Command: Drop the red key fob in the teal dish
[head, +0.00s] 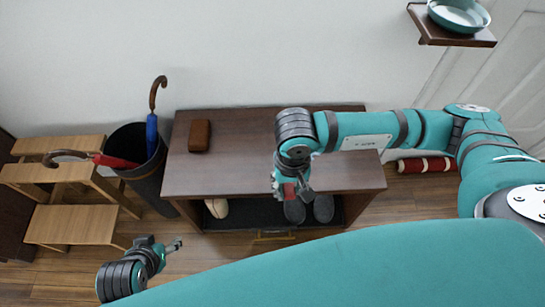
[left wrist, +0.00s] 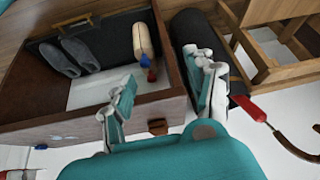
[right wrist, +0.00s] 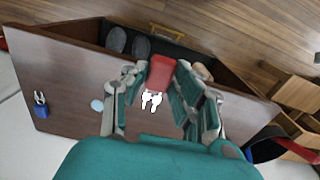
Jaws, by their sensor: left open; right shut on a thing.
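The red key fob (right wrist: 161,74) is held between the fingers of my right gripper (head: 291,188), above the front part of the dark wood bench. White key-like shapes (right wrist: 151,100) show just below it in the right wrist view. The teal dish (head: 459,14) sits on a small wall shelf (head: 455,37) at the top right of the head view, well apart from the fob. My left gripper (head: 174,246) is open and empty, low in front of the bench's left end.
The bench top (head: 240,165) carries a brown case (head: 199,136); slippers (head: 308,208) lie below it. An umbrella bin (head: 147,180) and step stool (head: 72,224) stand left. A blue padlock-like item (right wrist: 40,105) and pale disc (right wrist: 97,105) show in the right wrist view.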

